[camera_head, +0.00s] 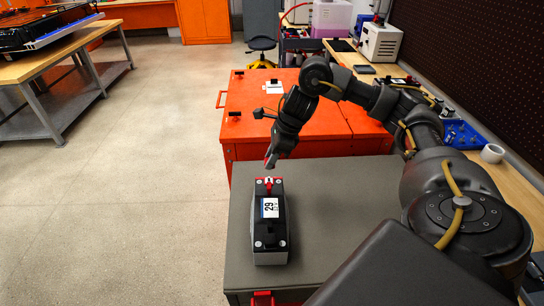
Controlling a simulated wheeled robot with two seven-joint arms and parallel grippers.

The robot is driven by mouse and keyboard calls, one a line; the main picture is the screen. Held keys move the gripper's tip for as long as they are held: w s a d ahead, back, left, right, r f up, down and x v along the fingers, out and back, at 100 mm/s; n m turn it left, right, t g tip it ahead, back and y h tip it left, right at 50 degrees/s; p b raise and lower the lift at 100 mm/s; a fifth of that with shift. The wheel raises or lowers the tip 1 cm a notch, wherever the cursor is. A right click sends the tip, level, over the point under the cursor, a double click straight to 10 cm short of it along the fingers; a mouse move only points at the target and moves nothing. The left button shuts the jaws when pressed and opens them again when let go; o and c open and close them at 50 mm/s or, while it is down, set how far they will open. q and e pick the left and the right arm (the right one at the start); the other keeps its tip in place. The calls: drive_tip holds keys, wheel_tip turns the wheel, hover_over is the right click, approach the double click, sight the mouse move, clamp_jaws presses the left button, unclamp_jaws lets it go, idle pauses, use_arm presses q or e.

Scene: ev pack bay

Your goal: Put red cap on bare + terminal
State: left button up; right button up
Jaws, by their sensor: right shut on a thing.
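A dark battery module (284,217) with a white label reading 29 stands on the grey cart top. At its far end, small red and white parts (268,183) show between two pale round spots; I cannot tell from here which terminal is bare. My right gripper (271,161) reaches in from the right, points down and is just beyond the module's far end. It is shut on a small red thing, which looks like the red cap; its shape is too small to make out. The cap appears apart from the module. My left gripper is not in view.
The grey cart top (345,215) is clear to the right of the module. Beyond it stands an orange cabinet (248,95) with small dark items on top. A workbench with a blue bin (461,135) and a tape roll (492,153) runs along the right.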

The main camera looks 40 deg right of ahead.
wheel_tip(320, 180, down, 4)
drive_tip(key=b, duration=0.3)
drive_tip(key=shift+f+b, duration=0.2)
drive_tip(key=shift+b, duration=0.1)
drive_tip(key=shift+f, duration=0.25)
drive_tip(key=shift+w+a+r, duration=0.1)
drive_tip(key=shift+w+r, duration=0.05)
drive_tip(key=shift+f+b, duration=0.65)
drive_tip(key=shift+f, duration=0.3)
idle(0.8)
drive_tip(key=o, duration=1)
drive_tip(key=shift+p+v, duration=1.55)
drive_tip(key=shift+v, duration=3.9)
